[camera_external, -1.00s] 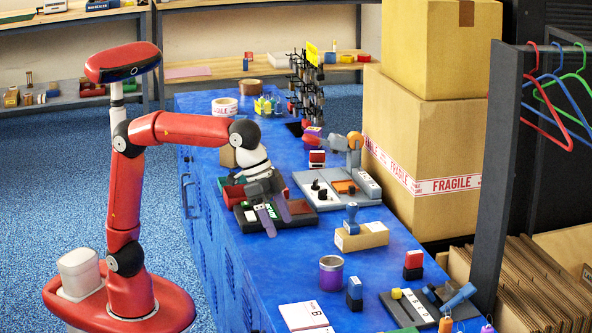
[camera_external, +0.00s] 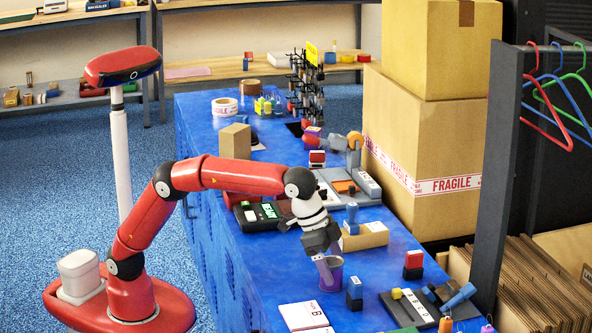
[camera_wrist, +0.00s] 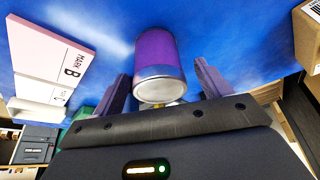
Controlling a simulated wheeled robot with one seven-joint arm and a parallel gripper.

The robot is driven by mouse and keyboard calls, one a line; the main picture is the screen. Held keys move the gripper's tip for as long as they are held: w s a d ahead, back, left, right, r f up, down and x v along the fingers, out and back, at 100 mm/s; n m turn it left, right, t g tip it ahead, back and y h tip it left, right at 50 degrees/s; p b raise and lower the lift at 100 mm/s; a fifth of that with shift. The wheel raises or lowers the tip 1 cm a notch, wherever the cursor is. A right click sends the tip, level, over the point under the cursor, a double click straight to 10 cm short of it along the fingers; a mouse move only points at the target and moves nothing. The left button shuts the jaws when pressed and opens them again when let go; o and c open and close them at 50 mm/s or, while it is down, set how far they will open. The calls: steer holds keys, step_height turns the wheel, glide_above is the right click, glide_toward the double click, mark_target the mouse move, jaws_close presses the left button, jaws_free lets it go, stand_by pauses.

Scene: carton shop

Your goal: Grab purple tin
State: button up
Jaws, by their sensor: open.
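The purple tin (camera_external: 331,274) stands on the blue table, partly hidden by my gripper in the outside view. It has a purple side with a metal band and rim. In the wrist view the tin (camera_wrist: 160,62) lies between my two fingers, with a gap on each side. My gripper (camera_external: 322,268) is open, just above and against the near side of the tin from this angle. It also shows in the wrist view (camera_wrist: 166,88) with its fingers apart. Whether a finger touches the tin cannot be told.
White cards marked B (camera_external: 303,316) lie in front of the tin. A blue-and-black stamp (camera_external: 354,293) stands close to its right. A cardboard box with a blue-handled stamp (camera_external: 364,236) is behind it. Tall cartons (camera_external: 425,130) stand at the back right.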

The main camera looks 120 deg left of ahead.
steer(key=shift+x, duration=0.8)
steer(key=shift+c, duration=0.5)
steer(key=c, duration=1)
